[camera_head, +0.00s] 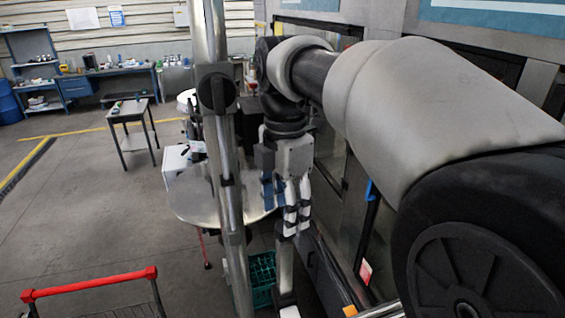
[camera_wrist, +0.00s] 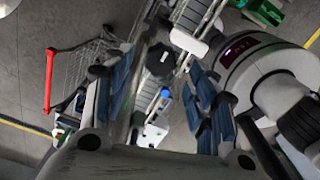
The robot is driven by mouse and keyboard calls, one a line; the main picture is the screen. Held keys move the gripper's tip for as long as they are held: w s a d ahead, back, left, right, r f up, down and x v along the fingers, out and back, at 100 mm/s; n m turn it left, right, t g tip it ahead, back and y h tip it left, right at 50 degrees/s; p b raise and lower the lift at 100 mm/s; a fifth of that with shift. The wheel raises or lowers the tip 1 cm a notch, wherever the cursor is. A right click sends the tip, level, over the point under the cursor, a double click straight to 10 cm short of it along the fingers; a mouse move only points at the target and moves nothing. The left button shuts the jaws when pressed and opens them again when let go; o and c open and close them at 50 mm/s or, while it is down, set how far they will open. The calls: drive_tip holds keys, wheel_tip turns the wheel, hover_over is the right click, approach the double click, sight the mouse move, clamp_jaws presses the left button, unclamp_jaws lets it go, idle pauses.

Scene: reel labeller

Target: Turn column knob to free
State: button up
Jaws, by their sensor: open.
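A silver upright column (camera_head: 230,185) stands left of my arm in the head view. A black round knob (camera_head: 217,93) sits on a dark clamp on it, above the level of my gripper (camera_head: 284,205). My gripper points down, right of the column, with its jaws apart and empty. In the wrist view, the blue-padded fingers of my gripper (camera_wrist: 165,95) are spread. A dark round part (camera_wrist: 160,58) shows beyond and between them; I cannot tell whether it is the column knob. The knob's setting cannot be read.
A round silver plate (camera_head: 188,205) lies behind the column. A green crate (camera_head: 262,270) stands low behind it. A red-handled cart (camera_head: 90,284) is at the lower left. A small table (camera_head: 130,112) stands farther back. Machine panels close off the right; floor at left is open.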

wheel_tip(320, 180, up, 8)
drive_tip(key=shift+r, duration=0.2)
drive_tip(key=shift+s+d, duration=0.1)
drive_tip(key=s+d+f+m+t, duration=0.3)
drive_tip(key=s+d+f+m, duration=0.35)
drive_tip(key=s+m, duration=0.4)
drive_tip(key=s+d+f+m+t, duration=0.3)
drive_tip(key=s+d+f+m, duration=0.4)
drive_tip(key=m, duration=0.6)
wheel_tip(320, 180, down, 36)
drive_tip(key=s+a+g+b, duration=0.1)
drive_tip(key=s+b, duration=0.1)
drive_tip(key=b, duration=3)
drive_tip(key=shift+s, duration=0.15)
